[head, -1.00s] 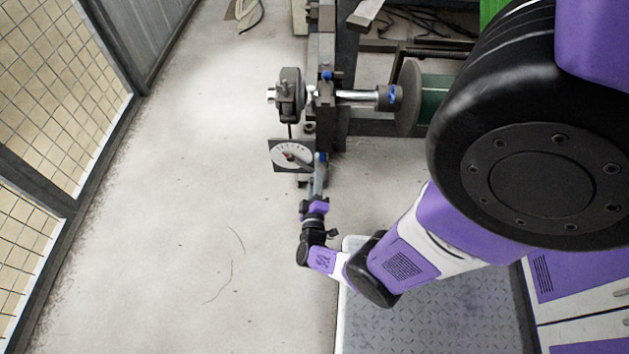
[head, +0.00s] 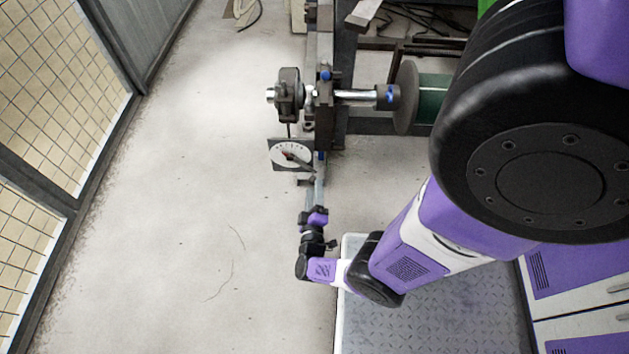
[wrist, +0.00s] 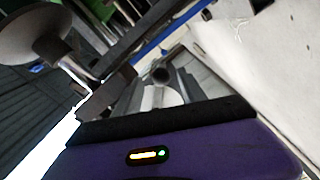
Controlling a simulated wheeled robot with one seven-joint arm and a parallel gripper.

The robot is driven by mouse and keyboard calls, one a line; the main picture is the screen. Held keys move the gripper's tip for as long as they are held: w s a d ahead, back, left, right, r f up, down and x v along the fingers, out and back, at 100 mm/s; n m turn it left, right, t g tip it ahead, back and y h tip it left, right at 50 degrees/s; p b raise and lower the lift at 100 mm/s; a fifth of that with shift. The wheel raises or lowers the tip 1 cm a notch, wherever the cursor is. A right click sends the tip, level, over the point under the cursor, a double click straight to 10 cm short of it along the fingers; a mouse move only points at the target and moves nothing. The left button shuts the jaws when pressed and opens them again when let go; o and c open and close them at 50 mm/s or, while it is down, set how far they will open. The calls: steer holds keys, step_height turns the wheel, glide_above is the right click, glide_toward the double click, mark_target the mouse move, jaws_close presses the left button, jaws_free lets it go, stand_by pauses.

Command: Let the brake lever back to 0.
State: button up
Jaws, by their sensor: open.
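My gripper (head: 315,188) is open, just below the dial and close to the lever's lower end. In the wrist view, a dark round end (wrist: 161,75) shows just beyond the gripper body, near grey finger-like shapes. I cannot tell whether the fingers touch the lever.
A shaft with a collar (head: 388,97) and a round flange (head: 406,97) stand above and right of the dial. A ribbed metal platform (head: 440,300) lies at the lower right. A mesh fence (head: 60,90) runs along the left. The floor (head: 180,200) between is clear.

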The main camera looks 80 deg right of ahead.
steer(key=a, duration=0.3)
steer(key=shift+s+a, duration=0.2)
steer(key=shift+a, duration=0.05)
stand_by(0.4)
